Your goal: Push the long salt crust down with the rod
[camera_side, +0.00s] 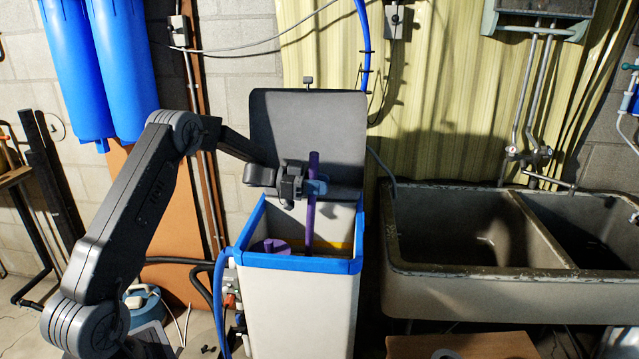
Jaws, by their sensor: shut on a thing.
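My gripper (312,187) is above the open mouth of the softener tank (302,310), shut on the purple rod (309,228). The rod stands nearly upright. Its top shows above my gripper and its lower part goes down into the tank, where its lower end is hidden by the front rim. A second purple thing (270,246) is inside the tank at the left; I cannot tell what it is. I cannot make out the salt crust, as the front wall hides most of the inside.
The tank has a blue rim (300,264). Its grey lid (308,125) stands open behind my gripper. A double stone sink (470,270) is close on the right. Blue cylinders (100,65) hang at the upper left. A blue hose (220,300) runs down the tank's left side.

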